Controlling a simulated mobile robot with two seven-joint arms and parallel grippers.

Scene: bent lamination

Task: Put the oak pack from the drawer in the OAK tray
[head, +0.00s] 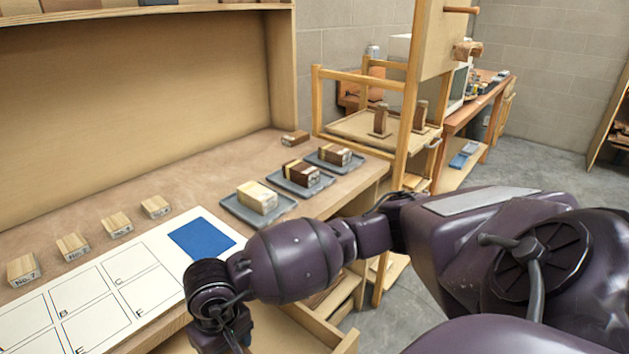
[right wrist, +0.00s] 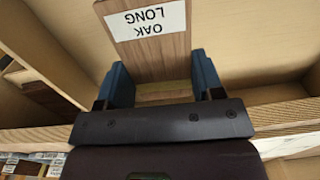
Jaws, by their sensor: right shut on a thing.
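The oak pack (right wrist: 150,58), a brown wooden block with a white label reading "OAK LONG", shows in the right wrist view. My right gripper (right wrist: 162,84) is shut on it, with a blue fingertip on each side. In the head view my right arm reaches down at the open drawer (head: 312,328) at the table's front; its fingertips and the pack are hidden there. Three grey trays stand on the table: a near one (head: 282,212), a middle one (head: 323,181) and a far one (head: 355,168). I cannot read which is OAK. My left gripper is not in view.
Each tray holds a pack: pale (head: 257,196), dark brown (head: 300,173) and brown (head: 334,154). A white lettered board with a blue patch (head: 200,238) lies nearer. Several numbered blocks (head: 72,246) line its back. Drawer walls (right wrist: 50,52) surround the pack.

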